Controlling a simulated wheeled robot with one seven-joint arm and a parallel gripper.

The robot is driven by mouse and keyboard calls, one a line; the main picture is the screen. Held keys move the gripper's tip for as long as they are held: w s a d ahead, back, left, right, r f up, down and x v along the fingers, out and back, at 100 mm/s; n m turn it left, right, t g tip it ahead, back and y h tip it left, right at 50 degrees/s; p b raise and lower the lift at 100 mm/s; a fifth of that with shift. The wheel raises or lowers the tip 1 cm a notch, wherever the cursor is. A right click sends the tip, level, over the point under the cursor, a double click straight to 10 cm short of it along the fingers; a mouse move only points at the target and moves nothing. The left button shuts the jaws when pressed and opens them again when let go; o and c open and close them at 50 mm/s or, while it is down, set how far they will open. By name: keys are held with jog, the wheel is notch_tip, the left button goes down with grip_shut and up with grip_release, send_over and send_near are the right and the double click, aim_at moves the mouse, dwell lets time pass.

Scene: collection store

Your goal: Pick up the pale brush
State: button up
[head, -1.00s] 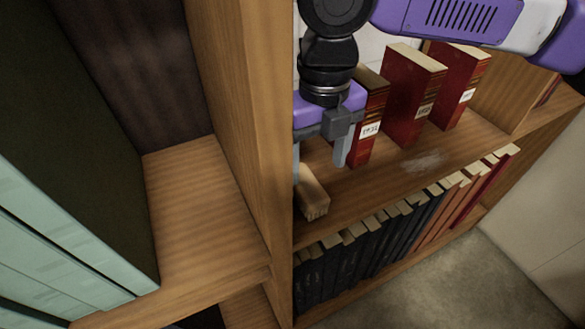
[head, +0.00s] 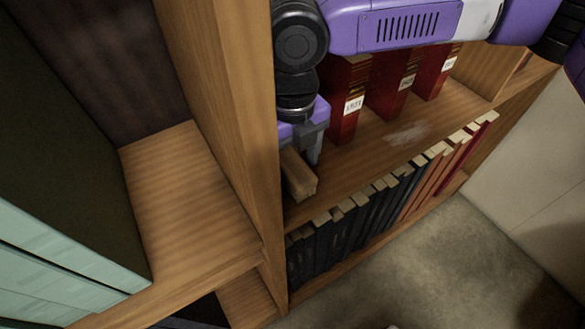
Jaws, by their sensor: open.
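The pale brush (head: 298,177) is a light wooden block lying on the middle shelf, close against the upright divider, with its end toward me. Its far part is hidden by my gripper and the divider. My gripper (head: 301,158) points down over the far part of the brush. One grey finger shows just to the right of the brush. The other finger is hidden behind the divider. The jaws are open, and I cannot tell whether they touch the brush.
The upright divider (head: 232,130) stands directly left of the brush. Red books (head: 388,90) stand behind on the same shelf (head: 375,150), which has a pale dusty patch. Dark and red books (head: 345,230) fill the shelf below. Pale green volumes (head: 60,270) stand at far left.

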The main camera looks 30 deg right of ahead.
aim_at(293, 163)
jog(key=c, duration=1.5)
jog(key=shift+r, duration=0.15)
notch_tip(293, 163, up, 2)
jog(key=p, duration=0.2)
jog(key=shift+r+p, duration=0.1)
jog(key=shift+p, duration=0.25)
jog(key=shift+r+p, duration=0.85)
jog(key=shift+p, duration=0.15)
jog(key=s+p, duration=1.1)
jog(key=s, duration=0.7)
jog(key=shift+d+f, duration=0.25)
jog(key=shift+d, duration=0.1)
